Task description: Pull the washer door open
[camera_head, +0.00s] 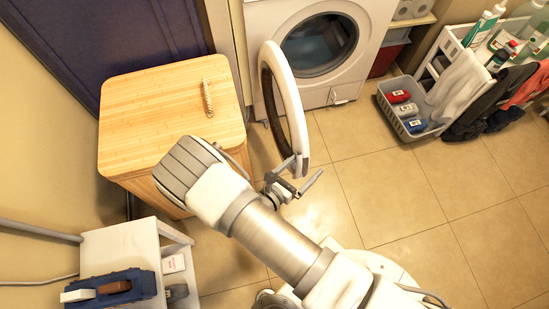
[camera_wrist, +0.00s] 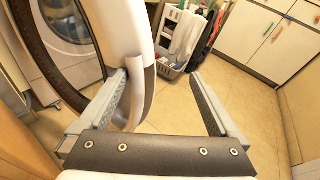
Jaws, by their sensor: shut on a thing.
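The washer (camera_head: 318,50) stands at the back with its round drum opening uncovered. Its door (camera_head: 290,95), a white ring with a dark inner rim, is swung wide open to the left of the opening. My gripper (camera_head: 298,172) is at the door's near edge, low over the floor. In the wrist view the door (camera_wrist: 118,30) fills the upper left. The left finger touches the edge beside a curved handle-like piece; a gap shows towards the right finger. Contact on that side cannot be made out.
A wooden cabinet (camera_head: 160,95) stands close left of the door and my arm. A white stand (camera_head: 125,245) with a blue box is at lower left. A grey basket (camera_head: 410,118) and a bottle rack (camera_head: 455,50) are at right. The tiled floor (camera_head: 390,190) between is clear.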

